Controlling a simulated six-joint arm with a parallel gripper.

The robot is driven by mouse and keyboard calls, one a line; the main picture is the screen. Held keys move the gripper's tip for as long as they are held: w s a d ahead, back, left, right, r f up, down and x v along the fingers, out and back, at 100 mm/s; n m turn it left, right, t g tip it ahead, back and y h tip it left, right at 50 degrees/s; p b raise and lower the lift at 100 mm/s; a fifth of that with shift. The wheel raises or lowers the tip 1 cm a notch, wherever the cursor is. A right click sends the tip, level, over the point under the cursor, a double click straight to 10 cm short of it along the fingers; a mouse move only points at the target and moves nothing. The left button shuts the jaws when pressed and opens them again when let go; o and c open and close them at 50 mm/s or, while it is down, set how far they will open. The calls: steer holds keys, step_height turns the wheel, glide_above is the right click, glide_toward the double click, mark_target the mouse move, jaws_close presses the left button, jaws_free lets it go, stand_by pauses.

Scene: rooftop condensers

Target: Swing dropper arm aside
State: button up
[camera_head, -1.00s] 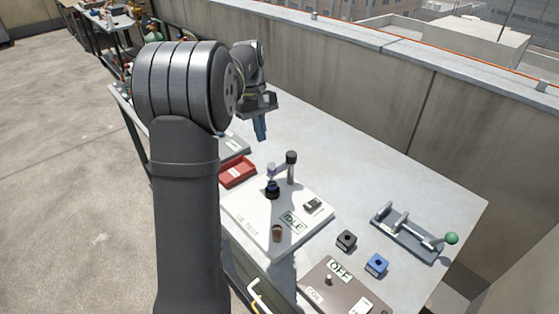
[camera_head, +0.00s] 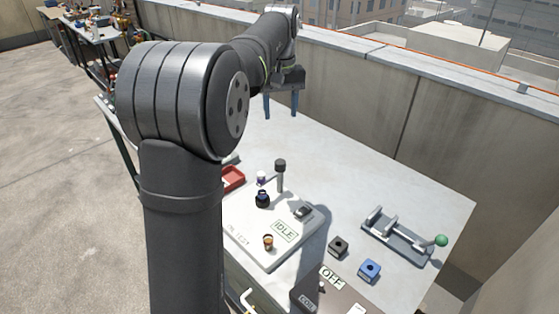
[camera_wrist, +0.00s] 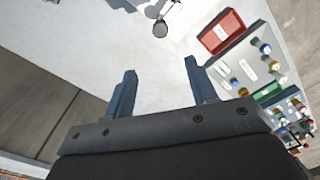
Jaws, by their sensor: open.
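The dropper arm (camera_head: 281,176) stands on a white board (camera_head: 245,225) as a grey post with a dark cap. A pale and purple dropper head (camera_head: 262,179) shows to its left, above a small dark bottle (camera_head: 262,199).
The board carries an IDLE label (camera_head: 285,231), a small brown cup (camera_head: 268,242) and a dark clip-like part (camera_head: 303,211). A red tray (camera_head: 232,177) lies left. Black (camera_head: 338,247) and blue (camera_head: 369,270) blocks and a green-knobbed fixture (camera_head: 398,238) are right. The back table is clear.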

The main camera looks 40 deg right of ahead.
mark_target(280, 162)
step_height(280, 162, down, 17)
steer(key=shift+f, duration=0.1)
stand_by(0.3)
jaws_close()
